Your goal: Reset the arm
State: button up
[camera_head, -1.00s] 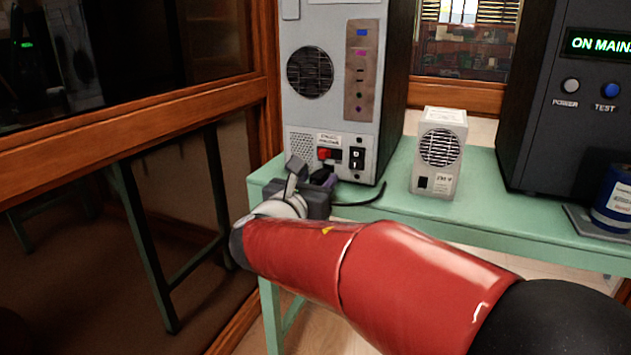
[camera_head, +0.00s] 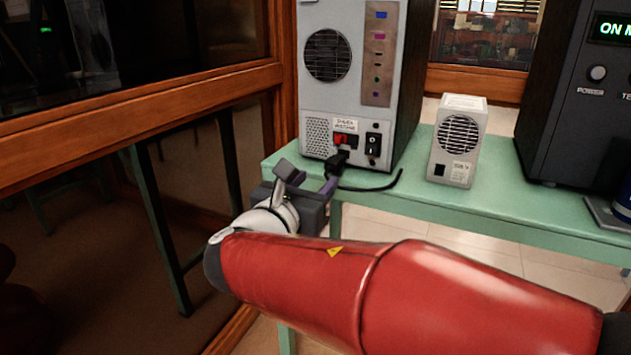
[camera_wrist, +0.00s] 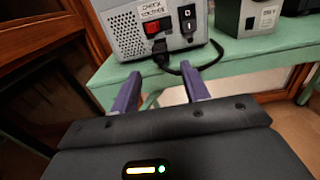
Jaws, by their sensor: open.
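My gripper (camera_wrist: 161,90) is open in the wrist view, its two purple fingers apart with nothing between them. In the head view my gripper (camera_head: 328,188) is at the front left edge of the green table (camera_head: 480,222), in front of the grey computer tower (camera_head: 325,100) and just short of it. A black plug (camera_head: 337,162) with a cable sits at the tower's back, below the red switch (camera_head: 341,140). The plug also shows in the wrist view (camera_wrist: 161,48), beyond the fingers and apart from them.
A small white box with a round grille (camera_head: 458,140) stands right of the tower. A large black cabinet (camera_head: 570,110) and part of a blue can (camera_head: 624,195) are further right. A wood-framed glass partition (camera_head: 150,95) runs close on the left.

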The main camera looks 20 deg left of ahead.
jog(key=s+d+f+m+g+h, duration=0.1)
jog(key=d+f+m+g+h, duration=0.25)
jog(key=d+m, duration=0.65)
jog(key=s+d+f+m+g+h, duration=0.1)
jog(key=d+f+m+g+h, duration=0.25)
jog(key=d, duration=1.25)
jog(key=s+d+f+m+g+y, duration=0.2)
jog(key=s+d+f+m+y, duration=0.2)
jog(key=s+m, duration=0.3)
jog(key=s+d+f+m+g+y, duration=0.3)
jog(key=s+m, duration=0.5)
jog(key=m, duration=0.6)
jog(key=shift+s+d+f+m+y, duration=0.35)
jog(key=shift+d+f+y, duration=0.3)
jog(key=shift+d, duration=0.6)
